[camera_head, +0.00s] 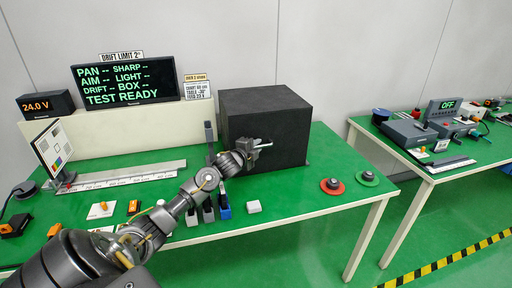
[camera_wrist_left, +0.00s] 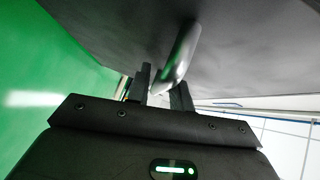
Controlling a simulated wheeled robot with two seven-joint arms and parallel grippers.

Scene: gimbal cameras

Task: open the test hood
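The test hood (camera_head: 265,110) is a large black box on the green bench and looks closed. A light metal handle (camera_head: 264,145) sticks out from its front face. My left gripper (camera_head: 253,149) is at that face by the handle. In the left wrist view the hood's dark face (camera_wrist_left: 240,45) fills the top, and the metal handle (camera_wrist_left: 180,55) reaches down between the two fingers of my left gripper (camera_wrist_left: 164,90). The fingers stand apart, with a gap showing beside the handle; no firm grip shows. My right gripper is not in view.
A display (camera_head: 125,83) reading "TEST READY" stands behind a ruler strip (camera_head: 120,178) and a tilted test chart (camera_head: 54,146). Red (camera_head: 332,185) and green (camera_head: 367,177) discs lie right of the hood. A second bench (camera_head: 440,150) stands farther right.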

